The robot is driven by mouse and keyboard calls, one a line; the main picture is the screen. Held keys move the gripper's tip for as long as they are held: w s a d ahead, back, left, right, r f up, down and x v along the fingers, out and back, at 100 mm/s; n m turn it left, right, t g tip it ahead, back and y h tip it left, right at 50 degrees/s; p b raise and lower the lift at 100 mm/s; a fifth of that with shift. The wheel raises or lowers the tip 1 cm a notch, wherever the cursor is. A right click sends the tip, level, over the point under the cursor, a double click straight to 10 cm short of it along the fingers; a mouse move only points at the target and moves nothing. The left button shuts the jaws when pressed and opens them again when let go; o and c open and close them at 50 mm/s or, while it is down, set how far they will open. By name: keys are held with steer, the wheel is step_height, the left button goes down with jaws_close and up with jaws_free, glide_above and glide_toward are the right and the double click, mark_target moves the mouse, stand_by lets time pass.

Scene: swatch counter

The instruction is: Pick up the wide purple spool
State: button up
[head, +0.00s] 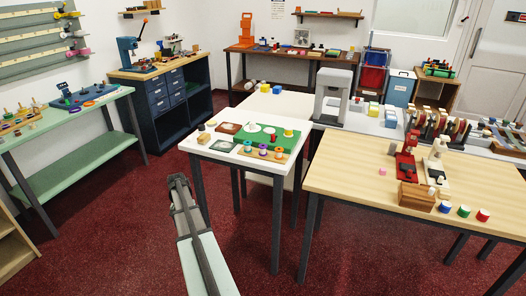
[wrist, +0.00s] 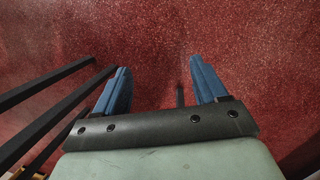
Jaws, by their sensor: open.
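Several small spools stand in a row on a wooden tray (head: 262,157) at the front of the white table. One of them looks purple (head: 263,149); at this size I cannot tell its width well. My gripper (head: 177,180) is low in front of the white table's left side, over the floor and apart from the spools. No spool shows in the wrist view.
The white table (head: 222,157) also holds a green mat (head: 287,139) with small items. A wooden table (head: 340,178) with more spools is at right, a green bench (head: 75,109) at left. Red floor between is clear.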

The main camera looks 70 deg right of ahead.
steer(key=s+d+r+m, duration=0.2)
steer(key=s+d+r, duration=0.2)
steer(key=d+r, duration=0.5)
steer(key=s+d+r+m+t, duration=0.1)
steer(key=s+d+r, duration=0.3)
steer(key=d+r, duration=0.5)
steer(key=s+d+r+m+h, duration=0.1)
steer(key=s+d+r, duration=0.3)
steer(key=d+r, duration=0.4)
steer(key=shift+s+d+r+m+t, duration=0.1)
steer(key=shift+d+r+m+t, duration=0.1)
steer(key=shift+d+m, duration=0.35)
steer(key=shift+s+d+r+m+t, duration=0.1)
steer(key=shift+d+r+m+t, duration=0.2)
steer(key=shift+d, duration=0.35)
step_height(320, 180, up, 9)
steer(key=m, duration=0.2)
glide_above(263, 146)
steer(key=shift+h, duration=0.4)
step_height(263, 146, down, 13)
steer(key=shift+d+f, duration=0.1)
steer(key=shift+f, duration=0.05)
steer(key=c, duration=1.1)
